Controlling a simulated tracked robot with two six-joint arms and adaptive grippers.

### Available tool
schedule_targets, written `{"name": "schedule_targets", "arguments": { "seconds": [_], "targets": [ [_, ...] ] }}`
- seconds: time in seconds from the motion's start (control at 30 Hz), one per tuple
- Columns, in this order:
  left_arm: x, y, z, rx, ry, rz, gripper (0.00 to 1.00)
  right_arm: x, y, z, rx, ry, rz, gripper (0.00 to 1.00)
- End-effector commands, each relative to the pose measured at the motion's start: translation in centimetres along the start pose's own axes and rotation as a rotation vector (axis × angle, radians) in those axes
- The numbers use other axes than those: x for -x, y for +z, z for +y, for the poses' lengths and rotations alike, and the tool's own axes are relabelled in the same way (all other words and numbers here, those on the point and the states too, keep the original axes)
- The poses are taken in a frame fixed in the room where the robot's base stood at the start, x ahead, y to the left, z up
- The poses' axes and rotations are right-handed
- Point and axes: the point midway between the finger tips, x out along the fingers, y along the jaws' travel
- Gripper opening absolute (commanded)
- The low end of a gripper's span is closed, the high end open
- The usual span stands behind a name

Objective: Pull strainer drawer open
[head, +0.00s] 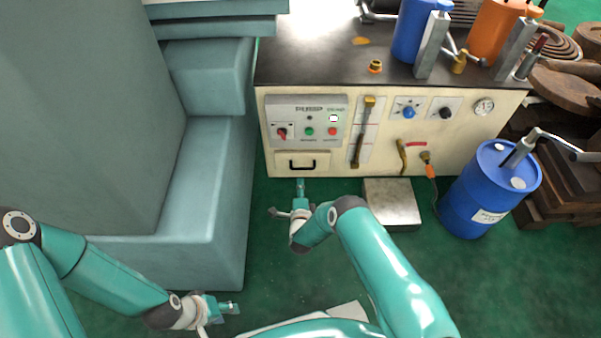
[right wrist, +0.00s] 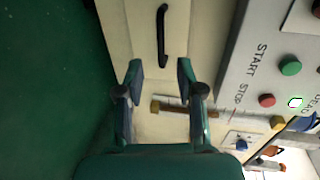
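The strainer drawer (head: 290,170) is a cream panel with a black bar handle (head: 302,164), low on the left of the cabinet front. It looks shut, flush with the front. In the right wrist view the handle (right wrist: 162,35) stands lengthwise on the drawer face (right wrist: 142,20). My right gripper (head: 300,184) is just in front of and below the handle. In the right wrist view its two fingers (right wrist: 160,72) are apart, with nothing between them, and the handle lies beyond the tips. My left gripper (head: 230,308) is low over the floor, away from the cabinet; its opening is too small to tell.
A control panel (head: 307,121) with buttons is above the drawer. A metal block (head: 391,204) stands on the floor right of my right gripper. A blue drum (head: 483,190) with a pump is further right. A grey-teal machine body (head: 205,180) borders the left; green floor lies between.

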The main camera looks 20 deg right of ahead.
Motion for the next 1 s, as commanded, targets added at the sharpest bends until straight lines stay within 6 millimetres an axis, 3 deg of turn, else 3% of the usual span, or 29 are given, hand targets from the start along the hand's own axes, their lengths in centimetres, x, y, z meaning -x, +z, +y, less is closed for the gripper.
{"name": "schedule_targets", "arguments": {
  "seconds": [0.03, 0.2, 0.4, 0.63, 0.97, 1.0],
  "targets": [
    [-1.2, 0.0, -0.4, 0.0, 0.0, 0.0, 0.4, -1.4, -0.1, 0.5, -0.001, -0.005, 0.003, 0.37],
    [-3.2, 0.0, -1.1, 0.0, 0.0, 0.0, 0.4, -5.1, -0.1, 0.5, -0.001, -0.005, 0.002, 0.37],
    [-5.3, 0.0, -1.9, 0.0, 0.0, 0.0, 0.4, -8.6, 0.0, 0.5, 0.0, -0.003, 0.0, 0.37],
    [-6.3, 0.0, -2.3, 0.0, 0.0, 0.0, 0.4, -10.4, 0.0, 0.2, 0.001, 0.0, 0.0, 0.37],
    [-6.3, 0.0, -2.3, 0.0, 0.0, 0.0, 0.4, -10.5, 0.1, 0.0, 0.002, 0.002, -0.002, 0.37],
    [-6.3, 0.0, -2.3, 0.0, 0.0, 0.0, 0.4, -10.5, 0.1, 0.1, 0.002, 0.002, -0.002, 0.3]
  ]
}}
